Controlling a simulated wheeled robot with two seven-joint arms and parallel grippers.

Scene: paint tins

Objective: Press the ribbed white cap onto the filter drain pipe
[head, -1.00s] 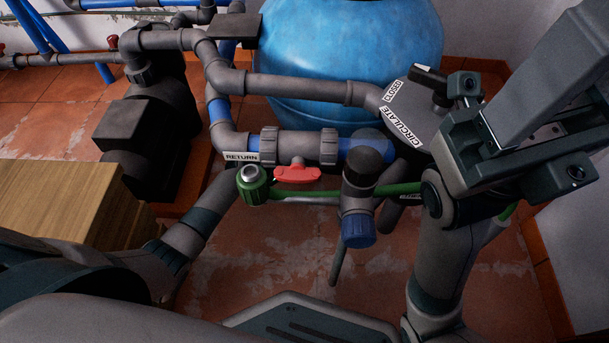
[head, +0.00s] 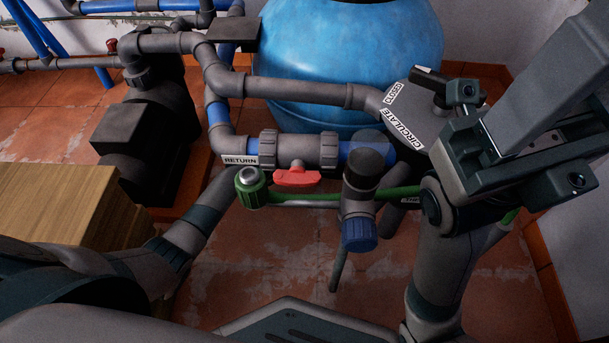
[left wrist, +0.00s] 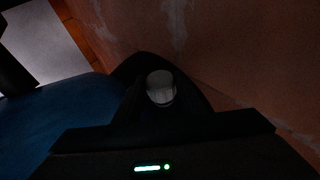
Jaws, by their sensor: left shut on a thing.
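A pale, round-ended piece (left wrist: 161,87), which looks like the white cap, sits between the dark jaws of my left gripper (left wrist: 160,100) in the left wrist view. The jaws are shut on it; its ribs are too dark to make out. In the head view my left arm runs from the lower left under the return pipe, and its gripper and the cap are hidden there. The blue filter tank (head: 345,50) stands at the back. I cannot pick out its drain pipe. My right gripper (head: 530,120) is at the right, seen partly; its jaw opening is unclear.
A grey return pipe (head: 300,150) with a red valve handle (head: 297,178) crosses the middle. Below are a green hose (head: 310,197) and an upright fitting with a blue end (head: 358,235). A black pump (head: 150,135) and wooden box (head: 60,195) stand left. Tiled floor (head: 260,265) shows below.

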